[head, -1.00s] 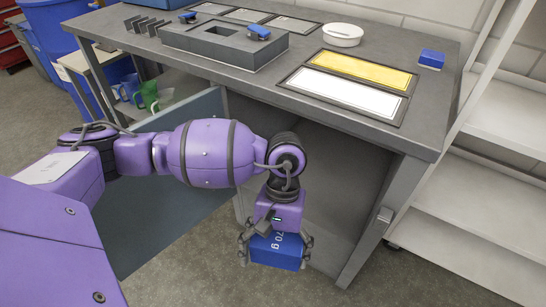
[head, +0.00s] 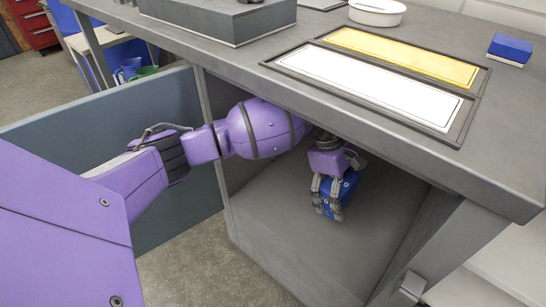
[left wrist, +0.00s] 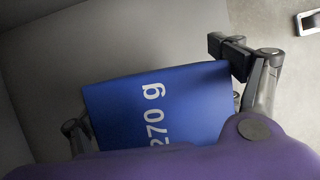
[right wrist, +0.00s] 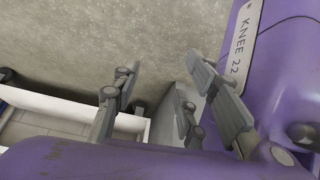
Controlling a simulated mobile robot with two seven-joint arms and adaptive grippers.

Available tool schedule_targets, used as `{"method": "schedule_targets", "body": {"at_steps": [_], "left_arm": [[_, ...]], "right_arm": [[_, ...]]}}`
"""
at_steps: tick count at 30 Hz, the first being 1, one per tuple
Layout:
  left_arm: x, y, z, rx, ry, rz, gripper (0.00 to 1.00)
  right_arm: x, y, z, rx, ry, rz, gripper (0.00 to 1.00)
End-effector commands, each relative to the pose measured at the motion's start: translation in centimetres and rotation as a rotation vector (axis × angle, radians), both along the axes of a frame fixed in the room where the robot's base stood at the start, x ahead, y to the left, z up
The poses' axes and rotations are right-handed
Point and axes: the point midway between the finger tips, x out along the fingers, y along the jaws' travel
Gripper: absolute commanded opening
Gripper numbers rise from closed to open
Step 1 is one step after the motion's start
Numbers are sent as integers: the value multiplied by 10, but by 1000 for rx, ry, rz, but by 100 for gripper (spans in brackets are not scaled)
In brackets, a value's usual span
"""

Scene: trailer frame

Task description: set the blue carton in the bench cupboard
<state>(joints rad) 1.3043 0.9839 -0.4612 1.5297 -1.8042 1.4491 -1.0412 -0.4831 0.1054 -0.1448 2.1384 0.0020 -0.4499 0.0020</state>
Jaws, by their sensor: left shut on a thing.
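The blue carton (head: 344,192) is inside the bench cupboard, under the worktop. My left gripper (head: 330,196) is shut on it from above. In the left wrist view the carton (left wrist: 160,105) shows "270 g" and sits between the fingers, over the grey cupboard floor. I cannot tell whether it touches that floor. The cupboard (head: 290,245) is open at the front, and its blue-grey door (head: 165,210) stands swung out to the left. My right gripper (right wrist: 165,105) shows only in the right wrist view, with its fingers apart and empty over the floor.
The worktop edge (head: 400,165) overhangs my left forearm. On top lie white and yellow panels (head: 375,85), a white round dish (head: 377,12) and a small blue box (head: 509,48). A bench leg (head: 425,245) and white shelving (head: 490,275) stand at right. The cupboard floor around the carton is clear.

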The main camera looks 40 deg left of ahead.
Motion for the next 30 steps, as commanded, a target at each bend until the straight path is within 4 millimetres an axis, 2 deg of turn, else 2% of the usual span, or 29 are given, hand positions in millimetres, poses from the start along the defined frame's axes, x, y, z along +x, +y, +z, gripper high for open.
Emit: {"method": "schedule_targets", "body": {"at_steps": [9, 14, 20, 30], "left_arm": [[2, 0, -47, 0, 2, 8, 51], [1, 0, -62, -1, 2, 7, 51], [1, 0, -96, -1, 3, 6, 51], [2, 0, -99, 1, -1, 6, 51]], "right_arm": [[-7, -3, -18, -6, 25, 14, 40], [-3, -5, -20, -8, 21, 26, 40], [1, -3, -30, -7, 24, 32, 40], [7, -1, -32, -5, 17, 38, 40]]}}
